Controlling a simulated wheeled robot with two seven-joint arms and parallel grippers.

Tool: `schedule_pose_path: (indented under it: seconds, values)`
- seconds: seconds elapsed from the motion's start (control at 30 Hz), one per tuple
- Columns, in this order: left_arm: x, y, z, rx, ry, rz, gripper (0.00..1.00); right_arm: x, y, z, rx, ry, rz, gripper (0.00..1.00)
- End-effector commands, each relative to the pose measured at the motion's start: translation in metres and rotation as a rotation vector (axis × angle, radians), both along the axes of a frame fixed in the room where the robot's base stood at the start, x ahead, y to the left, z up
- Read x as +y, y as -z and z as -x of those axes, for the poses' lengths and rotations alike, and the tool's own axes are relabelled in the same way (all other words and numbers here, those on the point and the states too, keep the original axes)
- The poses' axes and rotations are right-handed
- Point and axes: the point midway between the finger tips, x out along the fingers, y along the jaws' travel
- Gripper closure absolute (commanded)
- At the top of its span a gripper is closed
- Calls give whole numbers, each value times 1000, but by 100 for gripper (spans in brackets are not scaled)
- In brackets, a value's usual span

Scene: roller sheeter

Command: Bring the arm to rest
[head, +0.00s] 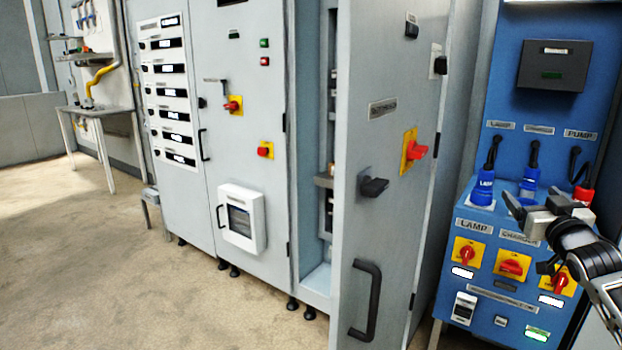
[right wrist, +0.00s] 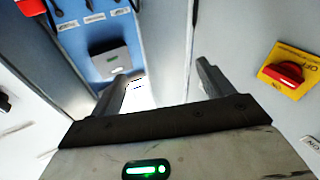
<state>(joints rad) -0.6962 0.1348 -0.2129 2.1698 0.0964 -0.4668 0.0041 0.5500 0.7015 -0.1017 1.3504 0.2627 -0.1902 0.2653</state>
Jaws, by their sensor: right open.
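My right gripper (head: 530,203) is at the right of the head view, in front of the blue panel (head: 607,60). Its two dark fingers are apart, and I see nothing between them. In the right wrist view the open fingers (right wrist: 166,82) point towards a bright gap beside the blue panel, with a grey box (right wrist: 112,62) behind the left finger. My right arm comes in from the lower right edge and hides part of the panel's lower right. My left arm and gripper are not in view.
A tall grey cabinet door (head: 375,235) stands open left of the blue panel, with a black handle (head: 365,300). Blue plugs (head: 483,187) and red rotary switches (head: 467,254) are close to my right gripper. The floor (head: 130,270) at left is clear.

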Motion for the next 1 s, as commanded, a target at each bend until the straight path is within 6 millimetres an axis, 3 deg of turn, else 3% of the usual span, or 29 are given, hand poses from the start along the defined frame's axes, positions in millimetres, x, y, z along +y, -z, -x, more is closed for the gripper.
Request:
schedule_pose_path:
  seconds: [0.17,0.2,0.37,0.57,0.67,0.8,0.9,1.0]
  values:
    - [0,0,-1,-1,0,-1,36,-30,39,5,283,172,326,20]
    - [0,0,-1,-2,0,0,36,-28,52,8,334,182,371,20]
    - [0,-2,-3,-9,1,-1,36,26,111,20,375,72,343,20]
    - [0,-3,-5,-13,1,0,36,104,193,60,455,-73,289,20]
    - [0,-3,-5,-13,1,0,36,152,237,96,504,-158,238,20]
    - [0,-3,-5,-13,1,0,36,219,286,164,574,-268,132,20]
    - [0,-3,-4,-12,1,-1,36,264,308,220,625,-330,34,20]
    - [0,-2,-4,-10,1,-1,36,299,316,273,670,-367,-70,20]
